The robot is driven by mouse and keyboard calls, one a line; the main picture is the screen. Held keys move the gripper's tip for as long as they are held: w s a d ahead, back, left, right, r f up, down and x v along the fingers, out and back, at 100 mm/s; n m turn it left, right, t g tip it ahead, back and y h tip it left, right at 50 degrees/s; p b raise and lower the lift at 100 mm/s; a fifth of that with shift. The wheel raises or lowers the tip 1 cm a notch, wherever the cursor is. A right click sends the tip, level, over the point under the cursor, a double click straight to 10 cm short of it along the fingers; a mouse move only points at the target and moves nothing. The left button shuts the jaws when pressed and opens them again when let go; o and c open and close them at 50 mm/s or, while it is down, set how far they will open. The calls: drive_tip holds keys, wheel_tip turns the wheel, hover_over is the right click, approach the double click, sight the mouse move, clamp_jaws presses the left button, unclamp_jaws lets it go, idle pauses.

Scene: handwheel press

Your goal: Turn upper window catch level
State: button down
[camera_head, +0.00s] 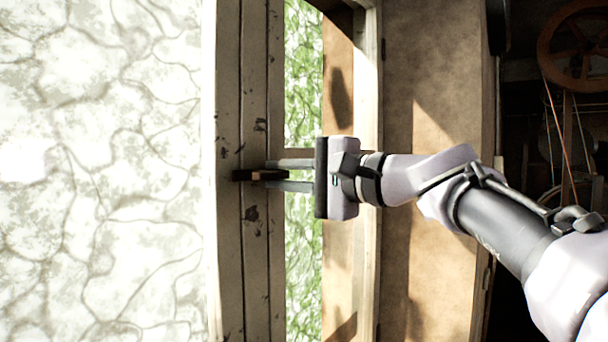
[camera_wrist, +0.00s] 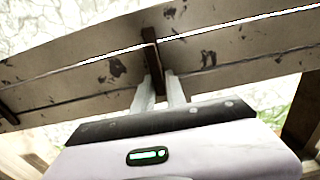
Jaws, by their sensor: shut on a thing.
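The window catch (camera_head: 246,175) is a small dark brown bar on the weathered, paint-chipped window frame (camera_head: 229,80). In the head view it lies about horizontal, across the upright boards. My gripper (camera_head: 270,175) reaches in from the right, with one finger above and one below the catch's right end. It is shut on the catch. In the wrist view the catch (camera_wrist: 149,45) crosses the bright gap between two boards, and its near end sits between the fingertips of my gripper (camera_wrist: 160,82). The fingers hide part of that end.
Greenery (camera_head: 303,80) shows through a narrow opening behind my gripper. A brown wall or reveal (camera_head: 435,80) stands behind my arm. A wooden wheel (camera_head: 580,45) stands in the dark area at far right.

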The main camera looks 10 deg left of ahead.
drive_tip(key=c, duration=1.6)
unclamp_jaws()
drive_tip(key=shift+r, duration=0.1)
drive_tip(key=shift+o, duration=0.8)
drive_tip(key=shift+a, duration=0.25)
drive_tip(key=shift+d, duration=0.15)
drive_tip(key=shift+s+d, duration=0.1)
drive_tip(key=shift+d, duration=0.2)
drive_tip(key=b+v, duration=0.4)
drive_tip(key=v, duration=1.2)
drive_tip(key=shift+s+d, duration=0.2)
drive_tip(key=shift+s, duration=0.15)
